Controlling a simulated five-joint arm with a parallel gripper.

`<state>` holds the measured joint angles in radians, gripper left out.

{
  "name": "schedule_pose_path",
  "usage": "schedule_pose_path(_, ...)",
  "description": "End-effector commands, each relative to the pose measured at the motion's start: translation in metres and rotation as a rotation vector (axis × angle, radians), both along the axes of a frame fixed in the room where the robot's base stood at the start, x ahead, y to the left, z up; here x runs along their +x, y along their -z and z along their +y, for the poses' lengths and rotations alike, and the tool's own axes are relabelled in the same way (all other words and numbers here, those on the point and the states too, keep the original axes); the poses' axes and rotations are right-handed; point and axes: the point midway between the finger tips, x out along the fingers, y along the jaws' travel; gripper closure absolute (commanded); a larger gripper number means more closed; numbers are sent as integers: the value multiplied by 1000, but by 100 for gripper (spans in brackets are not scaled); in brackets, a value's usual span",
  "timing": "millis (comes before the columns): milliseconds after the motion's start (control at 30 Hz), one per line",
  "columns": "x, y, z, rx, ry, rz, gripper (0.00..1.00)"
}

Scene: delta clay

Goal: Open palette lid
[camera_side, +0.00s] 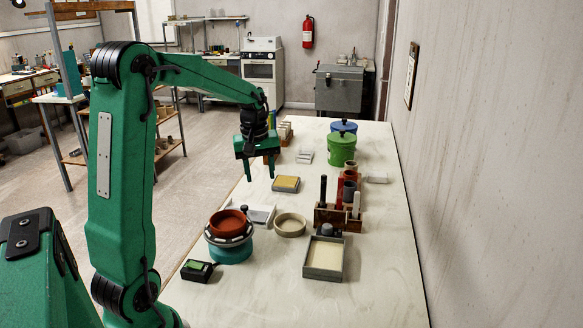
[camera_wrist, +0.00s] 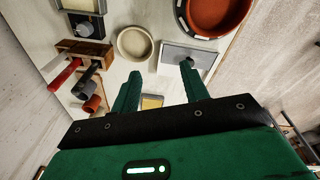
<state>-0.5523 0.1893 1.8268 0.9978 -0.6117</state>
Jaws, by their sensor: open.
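A flat, pale grey rectangular piece with a small dark knob, which looks like the palette lid (camera_wrist: 172,56), lies on the table. In the side view the lid (camera_side: 264,213) is partly hidden behind a round turntable with a red-brown bowl. My gripper (camera_side: 260,172) is open and empty, pointing down above the table, farther back than the lid. In the wrist view my gripper (camera_wrist: 161,70) has its two green fingers spread, and the right fingertip appears near the knob, but there seems to be a height gap. Whether the lid sits on a palette underneath cannot be told.
A red-brown bowl (camera_side: 231,223) stands on the turntable. A cream ring-shaped dish (camera_side: 290,225), a yellow-topped block (camera_side: 287,183), a grey tray (camera_side: 308,270) and a wooden tool rack (camera_side: 327,216) stand nearby. A green lidded bucket (camera_side: 342,150) is farther back. A wall runs along the right.

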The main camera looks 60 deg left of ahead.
Motion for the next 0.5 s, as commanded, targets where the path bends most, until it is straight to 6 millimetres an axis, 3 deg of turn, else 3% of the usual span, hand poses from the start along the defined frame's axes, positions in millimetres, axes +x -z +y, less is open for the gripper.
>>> schedule_pose_path(100,3,21,32,-27,-114,29,55)
schedule_pose_path(300,1,53,78,-63,-284,68,55)
schedule_pose_path(500,-4,74,105,-84,-385,89,55)
